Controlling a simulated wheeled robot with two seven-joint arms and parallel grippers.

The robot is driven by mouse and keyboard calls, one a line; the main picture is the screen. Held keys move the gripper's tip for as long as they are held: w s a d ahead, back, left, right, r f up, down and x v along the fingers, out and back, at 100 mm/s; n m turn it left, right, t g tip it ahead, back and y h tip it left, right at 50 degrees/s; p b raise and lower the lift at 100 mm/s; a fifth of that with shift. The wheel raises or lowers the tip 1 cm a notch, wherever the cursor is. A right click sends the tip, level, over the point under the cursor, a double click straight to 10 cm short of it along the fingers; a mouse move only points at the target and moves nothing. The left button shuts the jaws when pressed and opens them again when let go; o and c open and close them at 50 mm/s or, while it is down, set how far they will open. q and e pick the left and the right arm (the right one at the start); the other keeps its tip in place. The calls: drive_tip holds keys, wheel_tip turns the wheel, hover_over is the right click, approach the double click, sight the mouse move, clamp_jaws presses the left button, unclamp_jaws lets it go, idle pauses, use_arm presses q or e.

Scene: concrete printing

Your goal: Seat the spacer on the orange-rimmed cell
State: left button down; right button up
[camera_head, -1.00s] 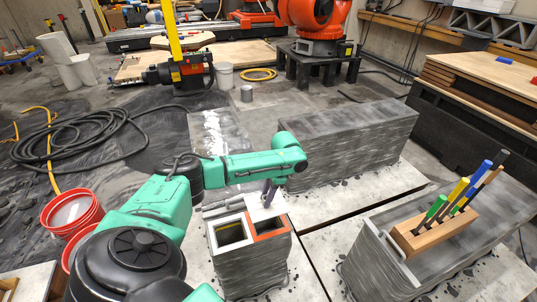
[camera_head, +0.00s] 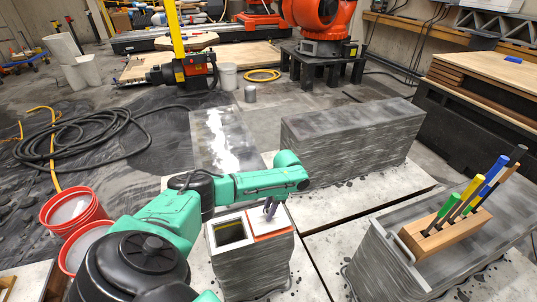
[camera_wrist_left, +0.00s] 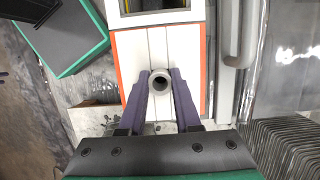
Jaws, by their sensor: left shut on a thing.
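The spacer (camera_head: 264,221) is a white square plate with a grey tube-shaped knob, which shows end-on in the left wrist view (camera_wrist_left: 160,82). It lies over the orange-rimmed cell (camera_head: 272,236) on top of a grey printed block, covering its opening. In the left wrist view, orange strips (camera_wrist_left: 204,90) show along both sides of the plate. My left gripper (camera_head: 271,208) is shut on the knob, with a purple finger on each side. Whether the plate is fully down in the rim cannot be told. My right gripper is not in view.
A white-rimmed open cell (camera_head: 230,231) adjoins on the left. A long grey printed block (camera_head: 350,142) stands behind. A wooden holder (camera_head: 440,236) with several coloured tools sits on another printed block at right. Red buckets (camera_head: 73,212) stand at left.

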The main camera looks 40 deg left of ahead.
use_arm(q)
drive_tip(key=shift+f+b, duration=0.35)
drive_tip(key=shift+f, duration=0.2)
drive_tip(key=c, duration=0.5)
unclamp_jaws()
